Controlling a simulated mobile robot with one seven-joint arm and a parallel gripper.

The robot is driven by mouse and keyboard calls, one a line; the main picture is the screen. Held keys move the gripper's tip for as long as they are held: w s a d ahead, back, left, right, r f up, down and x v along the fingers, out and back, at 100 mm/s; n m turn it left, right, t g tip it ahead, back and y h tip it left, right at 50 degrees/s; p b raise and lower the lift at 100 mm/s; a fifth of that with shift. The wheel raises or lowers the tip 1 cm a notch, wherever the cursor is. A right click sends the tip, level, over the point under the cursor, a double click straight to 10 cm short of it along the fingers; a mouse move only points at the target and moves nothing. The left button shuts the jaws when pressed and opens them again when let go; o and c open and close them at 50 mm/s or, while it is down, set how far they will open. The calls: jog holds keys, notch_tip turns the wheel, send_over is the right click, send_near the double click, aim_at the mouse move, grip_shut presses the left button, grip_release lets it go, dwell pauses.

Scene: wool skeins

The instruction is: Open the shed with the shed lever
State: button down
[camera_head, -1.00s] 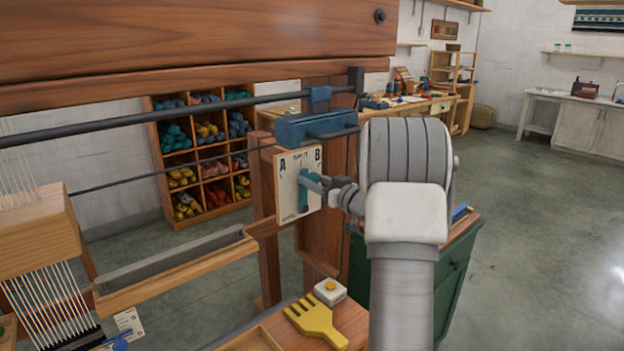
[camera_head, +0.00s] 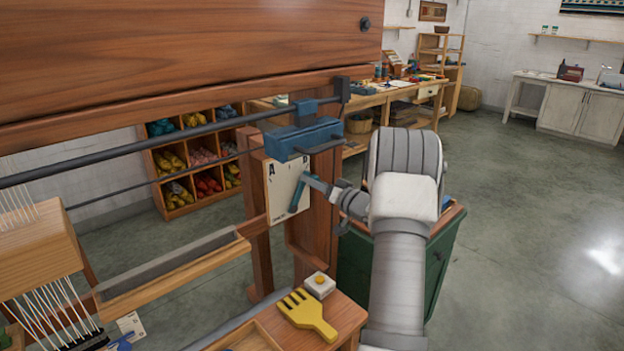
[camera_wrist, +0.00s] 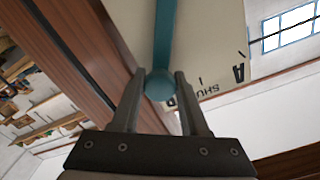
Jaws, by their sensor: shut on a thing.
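The shed lever (camera_head: 297,193) is a short teal bar on a cream plate (camera_head: 279,190) fixed to the loom's wooden post. My gripper (camera_head: 318,185) reaches in from the right and is shut on the lever. In the wrist view the round teal end of the lever (camera_wrist: 159,84) sits between my two fingers (camera_wrist: 158,100). The loom's warp threads (camera_head: 50,310) show at the lower left.
A yellow comb (camera_head: 307,315) and a small white box with a yellow button (camera_head: 319,285) lie on the wooden ledge below. Open floor lies to the right.

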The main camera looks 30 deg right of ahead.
jog(key=shift+f, duration=0.15)
jog(key=shift+c, duration=2.2)
grip_release()
jog(key=shift+s, duration=0.1)
jog(key=s+d, duration=0.2)
jog(key=s, duration=1.5)
jog(key=shift+d, duration=0.2)
